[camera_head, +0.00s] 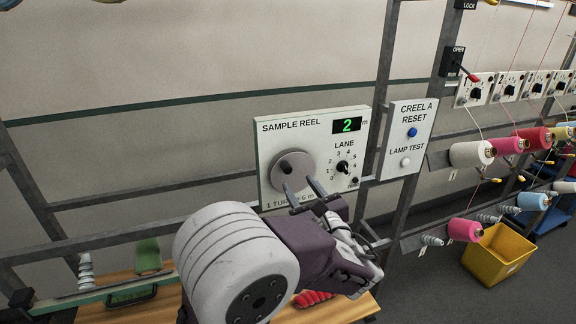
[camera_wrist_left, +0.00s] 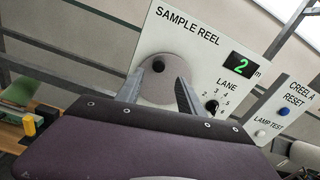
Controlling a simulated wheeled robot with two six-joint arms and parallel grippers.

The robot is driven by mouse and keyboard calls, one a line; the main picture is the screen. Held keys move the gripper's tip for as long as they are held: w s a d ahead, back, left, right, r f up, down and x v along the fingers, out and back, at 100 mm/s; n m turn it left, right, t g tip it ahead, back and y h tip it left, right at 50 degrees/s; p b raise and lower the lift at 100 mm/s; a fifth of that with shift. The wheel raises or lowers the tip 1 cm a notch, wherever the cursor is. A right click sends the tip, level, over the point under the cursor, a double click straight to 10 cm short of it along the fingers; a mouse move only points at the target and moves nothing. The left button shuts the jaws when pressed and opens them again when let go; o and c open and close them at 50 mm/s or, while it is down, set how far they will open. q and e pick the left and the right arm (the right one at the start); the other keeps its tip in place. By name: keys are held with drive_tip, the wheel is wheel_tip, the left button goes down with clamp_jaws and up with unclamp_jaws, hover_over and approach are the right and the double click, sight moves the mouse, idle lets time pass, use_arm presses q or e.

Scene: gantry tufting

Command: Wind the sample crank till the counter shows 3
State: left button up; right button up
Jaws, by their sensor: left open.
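The white sample reel panel (camera_head: 275,140) faces me. Its counter (camera_head: 347,125) shows a green 2, and the same 2 shows on the counter in the left wrist view (camera_wrist_left: 239,65). The crank is a grey disc (camera_head: 302,163) with a small dark knob (camera_head: 287,168) left of its middle. In the left wrist view the knob (camera_wrist_left: 158,65) is near the disc's upper edge. My left gripper (camera_head: 300,186) is open in front of the lower part of the disc. Its fingers point towards the disc, with the knob beyond them and nothing held. My right gripper is not in view.
A lane dial (camera_head: 343,168) sits right of the crank. The creel panel (camera_head: 406,140) beside it carries a blue and a white button. Metal frame bars run around the panels. Thread cones (camera_head: 472,153) and a yellow bin (camera_head: 497,254) stand to the right.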

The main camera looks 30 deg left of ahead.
sight(289, 171)
use_arm(q)
drive_tip(key=p+x, duration=0.3)
drive_tip(key=x, duration=0.5)
drive_tip(key=shift+w+a, duration=0.15)
drive_tip(key=shift+a, duration=0.25)
drive_tip(key=shift+w+a+f, duration=0.1)
drive_tip(key=shift+a, duration=0.1)
clamp_jaws()
drive_tip(key=shift+d, duration=0.1)
idle(0.6)
